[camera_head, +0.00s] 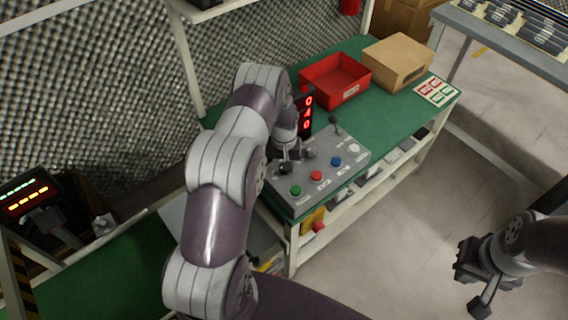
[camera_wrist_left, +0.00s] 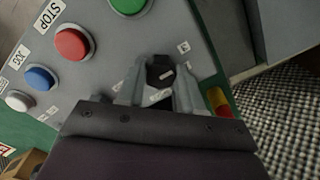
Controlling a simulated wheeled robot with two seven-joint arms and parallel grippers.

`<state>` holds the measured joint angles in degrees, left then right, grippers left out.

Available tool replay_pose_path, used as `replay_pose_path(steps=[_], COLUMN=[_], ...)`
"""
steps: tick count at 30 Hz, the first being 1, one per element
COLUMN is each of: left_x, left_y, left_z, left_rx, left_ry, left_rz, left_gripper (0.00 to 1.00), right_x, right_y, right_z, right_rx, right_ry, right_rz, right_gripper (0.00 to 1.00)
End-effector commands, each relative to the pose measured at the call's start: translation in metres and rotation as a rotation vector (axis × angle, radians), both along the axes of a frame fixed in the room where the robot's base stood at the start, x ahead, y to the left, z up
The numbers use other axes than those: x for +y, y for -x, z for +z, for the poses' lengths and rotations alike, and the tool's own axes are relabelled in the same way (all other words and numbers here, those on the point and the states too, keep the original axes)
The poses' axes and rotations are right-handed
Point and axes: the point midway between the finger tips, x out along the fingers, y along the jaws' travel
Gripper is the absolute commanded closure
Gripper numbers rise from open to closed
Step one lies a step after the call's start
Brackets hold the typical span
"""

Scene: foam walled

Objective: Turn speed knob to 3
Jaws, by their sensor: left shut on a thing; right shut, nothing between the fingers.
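The grey control panel (camera_head: 325,172) sits on the green bench and also fills the upper left of the left wrist view (camera_wrist_left: 110,65). My left gripper (camera_head: 287,158) reaches down to its back left corner. A display (camera_head: 306,112) behind the panel shows red digits like 0, 4, 0. My right gripper (camera_head: 476,284) is shut and empty, over the floor at lower right.
Green (camera_head: 296,190), red (camera_head: 316,175), blue (camera_head: 336,161) and white (camera_head: 354,148) buttons line the panel's front. A small lever (camera_head: 335,122) stands at its back right. A red bin (camera_head: 334,80) and cardboard box (camera_head: 398,60) stand behind. The floor at right is clear.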

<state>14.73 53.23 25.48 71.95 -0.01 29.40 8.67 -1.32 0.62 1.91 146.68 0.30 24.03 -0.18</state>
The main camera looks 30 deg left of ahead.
Motion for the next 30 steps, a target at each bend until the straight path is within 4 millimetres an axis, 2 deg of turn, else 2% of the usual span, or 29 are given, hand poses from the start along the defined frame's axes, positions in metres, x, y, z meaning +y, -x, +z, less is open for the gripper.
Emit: replay_pose_path(steps=[2,3,5,13,16,20,24,30], left_x=[0.001,0.001,0.000,0.000,0.000,0.001,0.001,0.000], left_y=[-0.001,-0.001,-0.001,-0.001,-0.001,-0.002,-0.002,-0.001], left_z=[0.001,0.001,0.001,0.001,0.010,0.041,0.080,0.118], left_rx=[-0.004,-0.004,-0.004,-0.002,-0.004,-0.007,-0.008,-0.005], left_ry=[-0.001,-0.001,-0.001,-0.001,-0.001,-0.002,-0.002,-0.001], left_rz=[0.001,0.001,0.001,0.000,0.000,0.000,0.000,0.000], left_gripper=[0.95,0.55,0.39,0.39,0.39,0.39,0.39,0.39], right_x=[0.000,0.000,0.000,0.000,0.000,0.000,0.000,0.000], right_y=[0.000,0.000,0.000,0.000,0.000,0.000,0.000,0.000], right_z=[0.000,0.000,0.000,0.000,0.000,-0.002,-0.004,-0.005], right_rx=[0.000,0.000,0.000,0.000,0.000,0.000,0.000,0.000], right_ry=[0.000,0.000,0.000,0.000,0.000,0.000,0.000,0.000], right_rz=[0.000,0.000,0.000,0.000,0.000,0.000,0.000,0.000], right_gripper=[1.00,1.00,1.00,1.00,1.00,1.00,1.00,1.00])
